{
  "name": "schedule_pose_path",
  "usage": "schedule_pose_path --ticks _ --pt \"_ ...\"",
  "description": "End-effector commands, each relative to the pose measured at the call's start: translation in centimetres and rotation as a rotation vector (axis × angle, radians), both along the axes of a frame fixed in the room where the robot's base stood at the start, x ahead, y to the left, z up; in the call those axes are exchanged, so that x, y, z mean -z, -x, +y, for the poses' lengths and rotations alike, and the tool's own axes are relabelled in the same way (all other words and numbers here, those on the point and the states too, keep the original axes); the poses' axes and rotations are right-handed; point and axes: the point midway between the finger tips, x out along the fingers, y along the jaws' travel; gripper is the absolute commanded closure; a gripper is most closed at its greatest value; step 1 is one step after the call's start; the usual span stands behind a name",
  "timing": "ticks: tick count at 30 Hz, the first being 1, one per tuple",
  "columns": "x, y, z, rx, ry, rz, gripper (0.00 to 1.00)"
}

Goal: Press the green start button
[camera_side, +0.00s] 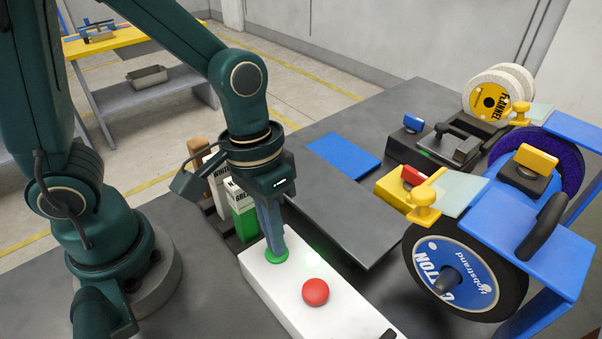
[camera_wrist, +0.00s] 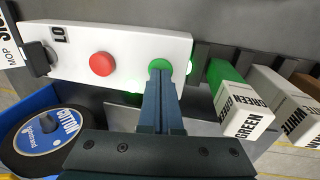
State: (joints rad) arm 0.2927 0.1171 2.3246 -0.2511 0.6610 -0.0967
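The green start button (camera_side: 277,258) sits on a white control box, and it also shows in the wrist view (camera_wrist: 159,65). My gripper (camera_side: 275,247) points down over it with its fingers together. The fingertips meet or nearly meet the button's top, and they cover part of it in both views. Nothing shows between the fingers. In the wrist view the closed fingers (camera_wrist: 160,78) end at the button. A green glow shows on the box beside the button.
A red button (camera_side: 315,292) stands on the white box (camera_side: 290,308) near the green one. Green-labelled and white-labelled cartons (camera_side: 242,212) stand behind my gripper. A grinder-like machine with a Cotton wheel (camera_side: 464,278) is at right. A grey plate (camera_side: 345,215) lies between.

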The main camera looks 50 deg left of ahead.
Motion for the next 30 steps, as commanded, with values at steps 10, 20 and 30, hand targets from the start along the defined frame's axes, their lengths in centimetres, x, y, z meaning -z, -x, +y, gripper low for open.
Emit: schedule_pose_path --ticks 10,20,30 --pt "0.9 0.3 0.0 0.003 -0.009 0.013 1.00" --pt "-3.0 -0.1 0.5 0.000 -0.003 -0.005 1.00" --pt "-9.7 -0.1 1.6 0.000 -0.002 -0.007 1.00"
